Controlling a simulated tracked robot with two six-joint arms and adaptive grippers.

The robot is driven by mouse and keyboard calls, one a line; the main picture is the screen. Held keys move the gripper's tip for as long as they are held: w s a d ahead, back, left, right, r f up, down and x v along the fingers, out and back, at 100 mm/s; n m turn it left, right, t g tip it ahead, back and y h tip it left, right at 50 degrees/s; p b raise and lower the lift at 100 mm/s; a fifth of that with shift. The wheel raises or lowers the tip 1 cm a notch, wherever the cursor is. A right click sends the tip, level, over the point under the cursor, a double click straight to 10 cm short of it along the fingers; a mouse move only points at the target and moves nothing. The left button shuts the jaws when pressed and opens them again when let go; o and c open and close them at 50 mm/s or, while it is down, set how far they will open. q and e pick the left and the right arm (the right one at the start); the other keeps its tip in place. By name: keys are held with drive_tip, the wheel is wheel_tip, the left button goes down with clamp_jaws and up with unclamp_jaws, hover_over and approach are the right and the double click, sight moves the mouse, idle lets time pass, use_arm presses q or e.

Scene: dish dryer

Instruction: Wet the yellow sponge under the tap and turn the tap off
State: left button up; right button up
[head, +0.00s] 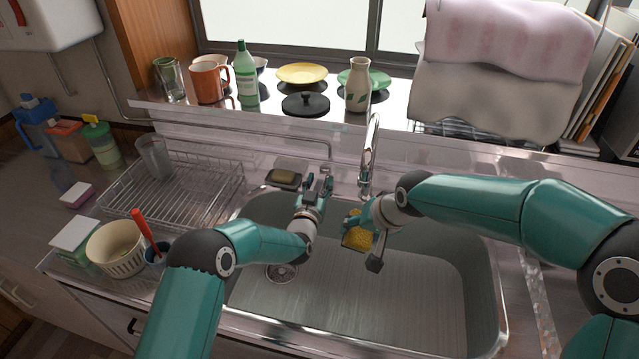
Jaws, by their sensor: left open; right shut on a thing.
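The yellow sponge (357,239) is over the sink basin, below the tap spout. My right gripper (362,238) is shut on it. The chrome tap (371,150) stands at the back edge of the sink, with its curved spout rising behind my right wrist. My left gripper (318,185) is open and empty near the back edge of the sink, left of the tap. No water stream can be made out. The tap's handle cannot be made out clearly from here.
The steel sink (400,300) has a drain (282,273) at its left. A soap dish (284,179) sits behind my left gripper. A wire dish rack (185,190) stands left. A white vase (358,86) and other dishes line the shelf behind.

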use_arm(q)
clamp_jaws()
idle(0.3)
drive_tip(key=shift+w+r+g, duration=0.1)
drive_tip(key=shift+r+g, duration=0.35)
drive_tip(key=shift+g, duration=0.15)
unclamp_jaws()
